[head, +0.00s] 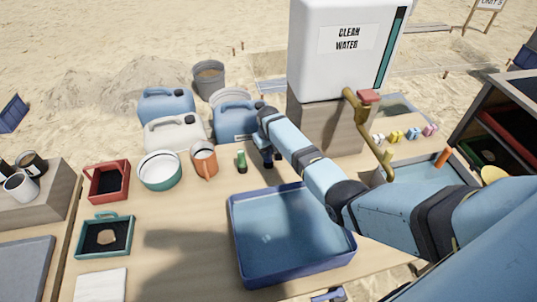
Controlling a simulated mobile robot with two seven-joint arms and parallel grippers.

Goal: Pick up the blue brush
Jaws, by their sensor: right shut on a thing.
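My right arm reaches in from the right across the table. Its gripper (266,149) points down behind the blue tray's far edge and is shut on a small dark blue object, which looks like the blue brush (268,160). The brush is upright, and its upper part is hidden by the gripper. I cannot tell whether its lower end touches the table. A similar green brush (241,160) stands just left of it. My left gripper is not in view.
A blue water tray (236,238) lies in front of the gripper. The table's front left is partly clear.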

